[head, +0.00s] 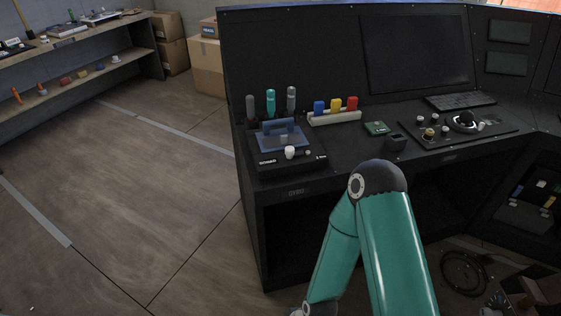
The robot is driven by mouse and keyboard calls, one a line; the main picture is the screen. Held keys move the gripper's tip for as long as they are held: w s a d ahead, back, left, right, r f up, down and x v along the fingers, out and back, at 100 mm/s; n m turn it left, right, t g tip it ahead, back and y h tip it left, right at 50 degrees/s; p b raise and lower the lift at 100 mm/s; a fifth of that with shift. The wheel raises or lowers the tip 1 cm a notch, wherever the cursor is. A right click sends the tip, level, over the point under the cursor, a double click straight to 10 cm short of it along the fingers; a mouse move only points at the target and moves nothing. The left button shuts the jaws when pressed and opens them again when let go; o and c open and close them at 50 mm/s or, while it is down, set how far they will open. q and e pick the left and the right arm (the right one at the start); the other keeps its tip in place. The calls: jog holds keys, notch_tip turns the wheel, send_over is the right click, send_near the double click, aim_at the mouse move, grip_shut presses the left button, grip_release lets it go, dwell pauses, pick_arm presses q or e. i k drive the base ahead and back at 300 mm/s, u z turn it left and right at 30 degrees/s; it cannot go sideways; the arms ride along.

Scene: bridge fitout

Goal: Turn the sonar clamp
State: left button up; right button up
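A black sonar unit (266,163) with white lettering on its front sits at the left end of the console desk. A blue handle-like part (279,133) stands on its top. A white knob (290,152) is at its front, and I cannot tell which part is the clamp or how it is turned. One teal arm of mine rises from the bottom, bends in front of the desk and runs down and left out of the picture. It is apart from the sonar unit in the picture. Neither gripper is in view.
Behind the unit stand several grey and teal upright handles (271,102). A pale rack (335,118) holds blue, yellow and red pieces. A green board (376,128), a small black block (396,142) and a control panel (468,132) lie further right. Open floor is at left.

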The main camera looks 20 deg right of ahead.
aim_at(289, 150)
jog(key=z, duration=0.2)
jog(key=i, duration=0.9)
jog(key=u, duration=0.1)
